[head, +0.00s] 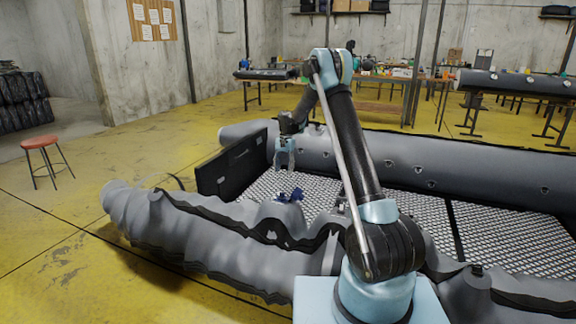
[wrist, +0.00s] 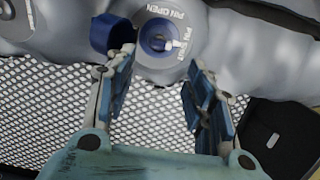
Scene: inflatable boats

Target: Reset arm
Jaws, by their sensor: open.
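My arm reaches over a grey, partly sagging inflatable boat in the head view, with its near tube (head: 230,252) crumpled. My gripper (head: 284,158) hangs above the boat's mesh floor, pointing down. In the wrist view my gripper (wrist: 165,85) is open with nothing between its fingers. A blue cap (wrist: 112,34) lies open beside the valve. In the head view the blue valve part (head: 292,195) shows small below the gripper.
A red stool (head: 40,143) stands at the left. Worktables with tools (head: 375,85) and a rolled grey tube (head: 515,84) stand behind the boat. A dark transom board (head: 235,163) rises close to the left of my gripper.

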